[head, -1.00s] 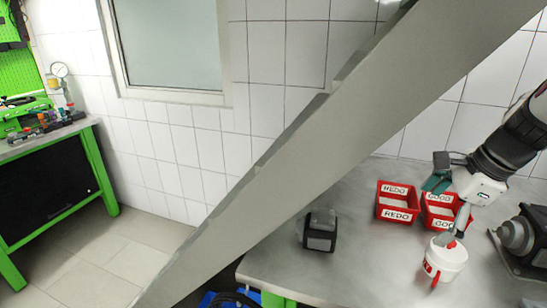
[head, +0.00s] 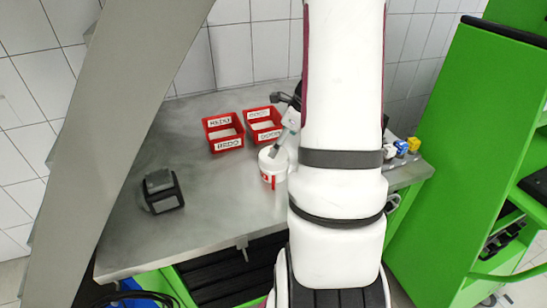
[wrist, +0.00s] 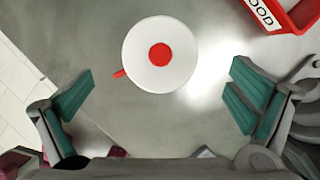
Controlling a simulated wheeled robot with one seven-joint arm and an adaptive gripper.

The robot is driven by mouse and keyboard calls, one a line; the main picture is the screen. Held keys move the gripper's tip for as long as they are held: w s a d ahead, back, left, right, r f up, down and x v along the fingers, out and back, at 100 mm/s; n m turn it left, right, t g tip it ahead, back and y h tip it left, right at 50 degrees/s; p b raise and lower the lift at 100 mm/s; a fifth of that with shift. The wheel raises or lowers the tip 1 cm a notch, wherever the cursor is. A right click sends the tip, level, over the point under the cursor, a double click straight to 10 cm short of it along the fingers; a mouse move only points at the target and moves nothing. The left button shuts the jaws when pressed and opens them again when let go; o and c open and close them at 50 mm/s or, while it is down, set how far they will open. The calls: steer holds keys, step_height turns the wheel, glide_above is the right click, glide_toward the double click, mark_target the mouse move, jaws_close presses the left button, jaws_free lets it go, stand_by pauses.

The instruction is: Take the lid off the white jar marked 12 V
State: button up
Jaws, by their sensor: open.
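The white jar (head: 273,172) stands upright on the steel bench, with red markings on its side too small to read. In the wrist view its round white lid (wrist: 182,72) is seen from above, with a red knob (wrist: 159,54) at the centre and a red tab at the left edge. My gripper (wrist: 160,97) is open, its teal-padded fingers wide apart, with nothing between them. The jar lies just ahead of the fingertips in the wrist view. In the head view my arm hides most of the gripper; one grey finger shows close above the jar.
Red bins marked REDO (head: 224,133) and GOOD (head: 263,125) stand behind the jar. A dark block-shaped device (head: 162,192) sits at the left on the bench (head: 225,205). Small coloured parts (head: 401,147) are on the right. A green rack (head: 475,130) stands beyond.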

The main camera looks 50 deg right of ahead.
steer(key=shift+p+x, duration=0.4)
steer(key=shift+x, duration=2.3)
steer(key=shift+w+r, duration=0.1)
steer(key=shift+w, duration=0.1)
steer(key=shift+c, duration=0.2)
steer(key=c, duration=0.9)
